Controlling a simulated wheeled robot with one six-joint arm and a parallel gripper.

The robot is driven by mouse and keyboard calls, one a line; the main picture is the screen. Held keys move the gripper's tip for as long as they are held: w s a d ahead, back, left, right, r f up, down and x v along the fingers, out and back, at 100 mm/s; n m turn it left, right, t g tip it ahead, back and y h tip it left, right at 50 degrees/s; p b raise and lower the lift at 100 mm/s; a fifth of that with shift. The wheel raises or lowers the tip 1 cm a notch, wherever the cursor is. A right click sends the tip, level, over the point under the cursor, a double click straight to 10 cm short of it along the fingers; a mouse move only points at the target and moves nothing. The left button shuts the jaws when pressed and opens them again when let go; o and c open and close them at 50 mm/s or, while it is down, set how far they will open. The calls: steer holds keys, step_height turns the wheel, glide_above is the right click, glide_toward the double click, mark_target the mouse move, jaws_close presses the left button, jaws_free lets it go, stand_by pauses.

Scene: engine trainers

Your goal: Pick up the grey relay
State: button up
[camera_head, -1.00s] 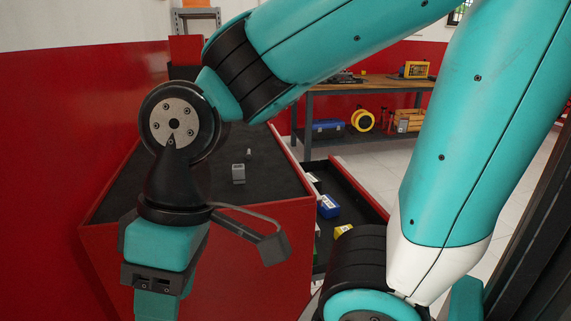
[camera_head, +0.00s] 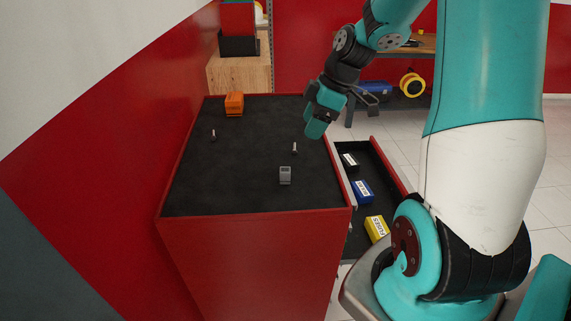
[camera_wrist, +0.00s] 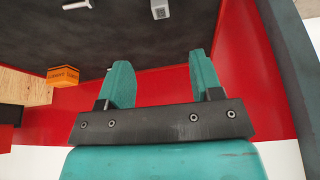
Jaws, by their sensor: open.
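The grey relay (camera_head: 285,175) is a small block standing on the black top of the red cabinet (camera_head: 240,180), near its front right. It also shows at the top edge of the wrist view (camera_wrist: 160,9), partly cut off. My gripper (camera_head: 316,130) is above the cabinet's right edge, farther back than the relay and clear of it. In the wrist view my gripper (camera_wrist: 160,84) has its two teal fingers spread apart with nothing between them.
An orange block (camera_head: 234,103) stands at the cabinet's back left. A small bolt-like piece (camera_head: 295,148) stands behind the relay, another (camera_head: 213,134) at left. An open drawer (camera_head: 400,205) at right holds a blue box (camera_head: 363,191) and a yellow box (camera_head: 377,228). The mat's middle is clear.

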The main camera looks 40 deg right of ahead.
mark_target(287, 170)
steer(key=p+x, duration=0.2)
steer(key=x, duration=0.9)
steer(key=shift+p+x, duration=1.2)
steer(key=shift+x, duration=1.45)
steer(key=c, duration=1)
